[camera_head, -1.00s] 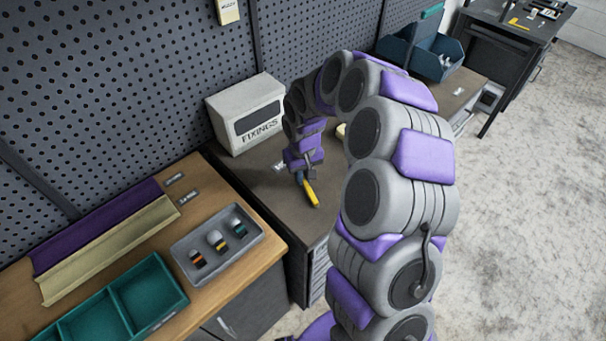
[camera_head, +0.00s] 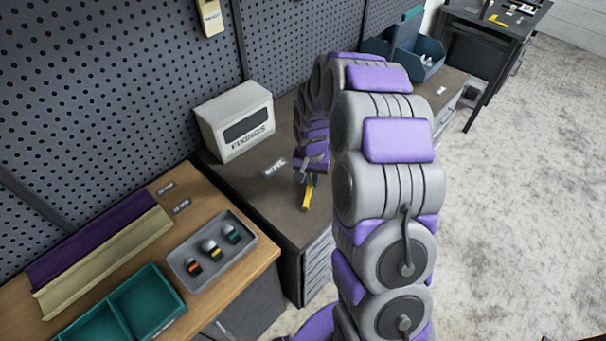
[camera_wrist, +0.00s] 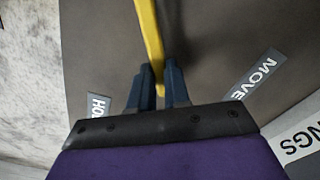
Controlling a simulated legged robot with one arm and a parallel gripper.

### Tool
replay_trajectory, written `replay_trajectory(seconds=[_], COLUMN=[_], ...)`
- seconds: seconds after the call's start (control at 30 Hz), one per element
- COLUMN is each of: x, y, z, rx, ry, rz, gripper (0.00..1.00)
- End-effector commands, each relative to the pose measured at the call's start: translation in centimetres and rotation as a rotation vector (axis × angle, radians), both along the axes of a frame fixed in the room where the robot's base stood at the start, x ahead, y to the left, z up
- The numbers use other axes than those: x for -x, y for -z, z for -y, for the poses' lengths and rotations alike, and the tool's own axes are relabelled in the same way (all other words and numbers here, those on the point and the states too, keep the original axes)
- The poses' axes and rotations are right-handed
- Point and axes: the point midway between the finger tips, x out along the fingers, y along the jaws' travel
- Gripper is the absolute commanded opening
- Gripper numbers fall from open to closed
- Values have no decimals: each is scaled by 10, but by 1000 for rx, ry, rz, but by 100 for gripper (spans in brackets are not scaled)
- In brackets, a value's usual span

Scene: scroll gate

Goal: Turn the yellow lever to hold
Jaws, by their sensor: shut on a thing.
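The yellow lever (camera_head: 308,193) shows at the dark cabinet top (camera_head: 270,210) in the head view. In the wrist view the lever (camera_wrist: 149,40) runs down from the top edge between my fingers. My gripper (camera_wrist: 158,85) is shut on the lever near its end. In the head view my gripper (camera_head: 309,176) is partly hidden by my arm. A "MOVE" label (camera_wrist: 254,77) lies to the right of the lever in the wrist view. A partly cut-off label reading "HO" (camera_wrist: 98,105) lies to its left. The lever lies between the two labels. The lever's pivot is not visible.
A white "FIXINGS" box (camera_head: 234,120) stands at the back of the cabinet top. A grey tray (camera_head: 212,248) with small parts and a teal bin (camera_head: 145,305) sit on the wooden bench at left. Open floor (camera_head: 520,190) lies to the right.

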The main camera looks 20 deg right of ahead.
Motion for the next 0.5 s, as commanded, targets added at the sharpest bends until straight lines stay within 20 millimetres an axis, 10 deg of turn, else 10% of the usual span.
replay_trajectory(seconds=[0.5], x=[24], y=[-1], z=[28], rx=[1], ry=[430], rz=[-3], gripper=[0])
